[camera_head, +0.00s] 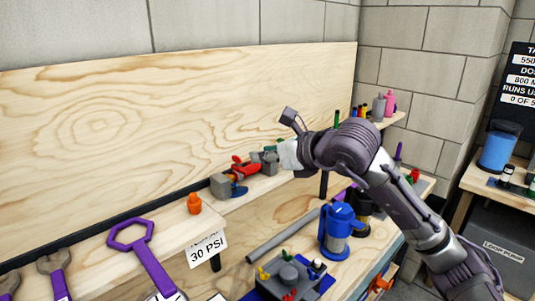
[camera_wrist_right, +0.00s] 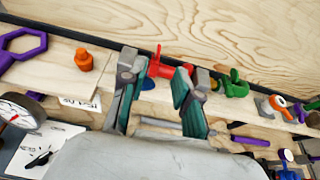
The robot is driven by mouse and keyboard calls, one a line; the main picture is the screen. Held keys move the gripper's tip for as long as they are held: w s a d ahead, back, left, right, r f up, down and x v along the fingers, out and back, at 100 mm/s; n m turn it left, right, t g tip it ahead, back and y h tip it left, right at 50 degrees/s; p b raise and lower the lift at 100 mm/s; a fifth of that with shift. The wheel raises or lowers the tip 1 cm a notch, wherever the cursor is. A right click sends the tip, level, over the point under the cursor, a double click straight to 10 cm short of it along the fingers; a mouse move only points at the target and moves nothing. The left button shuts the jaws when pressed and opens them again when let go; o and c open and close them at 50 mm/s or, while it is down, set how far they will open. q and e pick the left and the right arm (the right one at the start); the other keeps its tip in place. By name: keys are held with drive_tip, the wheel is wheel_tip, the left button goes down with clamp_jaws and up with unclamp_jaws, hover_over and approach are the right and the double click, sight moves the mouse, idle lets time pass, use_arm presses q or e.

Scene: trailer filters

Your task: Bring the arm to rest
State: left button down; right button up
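My right arm reaches in from the lower right in the head view, its gripper (camera_head: 281,138) above the upper wooden shelf by the back board. In the right wrist view the two fingers of this gripper (camera_wrist_right: 156,82) stand apart with nothing visible held between them. A red-handled valve (camera_head: 243,167) with grey and blue parts is on the shelf near the gripper. Its red part (camera_wrist_right: 158,66) shows beyond and between the fingers in the wrist view. My left gripper is not in view.
An orange fitting (camera_head: 194,204) and a purple wrench (camera_head: 146,254) are on the shelf to the left. Below are a blue filter housing (camera_head: 340,228) and a grey pipe (camera_head: 281,235). A green valve (camera_wrist_right: 234,85) is right of the fingers in the wrist view.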

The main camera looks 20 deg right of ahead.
drive_tip(key=shift+s+r, duration=0.1)
drive_tip(key=shift+s, duration=0.15)
